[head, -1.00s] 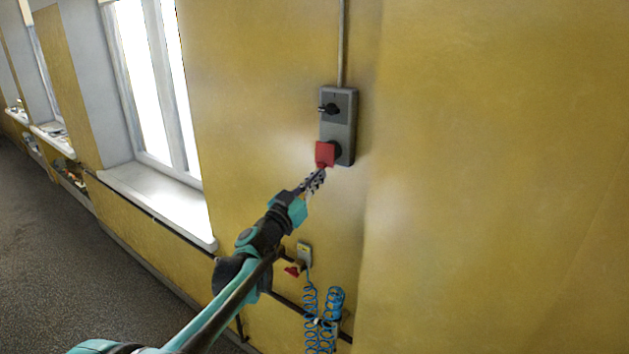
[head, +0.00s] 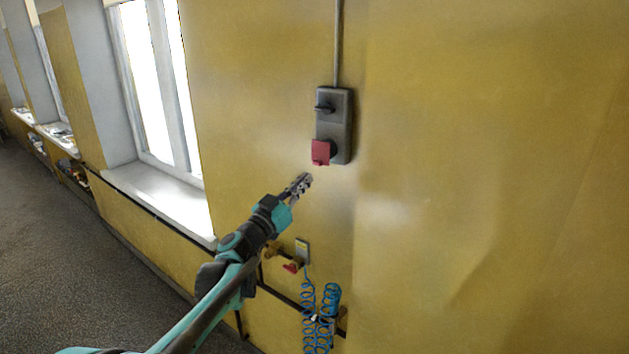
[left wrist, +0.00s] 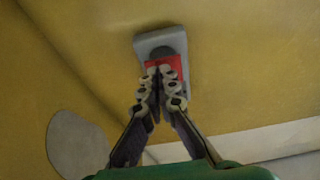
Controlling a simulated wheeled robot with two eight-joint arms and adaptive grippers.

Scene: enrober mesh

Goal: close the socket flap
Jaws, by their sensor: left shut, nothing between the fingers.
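The red socket flap (head: 320,152) is on the lower part of a grey wall box (head: 333,124) in the head view. It stands out from the box over the dark round socket; its exact angle is hard to tell. My left gripper (head: 305,177) is shut and empty, just below and to the left of the flap, with a small gap in the picture. In the left wrist view the flap (left wrist: 164,64) shows beyond the fingertips (left wrist: 160,70), partly hidden by them, with the grey box (left wrist: 157,42) behind. My right gripper is not in view.
A black rotary switch (head: 324,108) sits above the flap. A conduit (head: 338,45) runs up from the box. Below are a pipe with a red-handled valve (head: 291,266) and coiled blue hoses (head: 320,312). A window sill (head: 165,205) juts out at left. The wall at right is bare.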

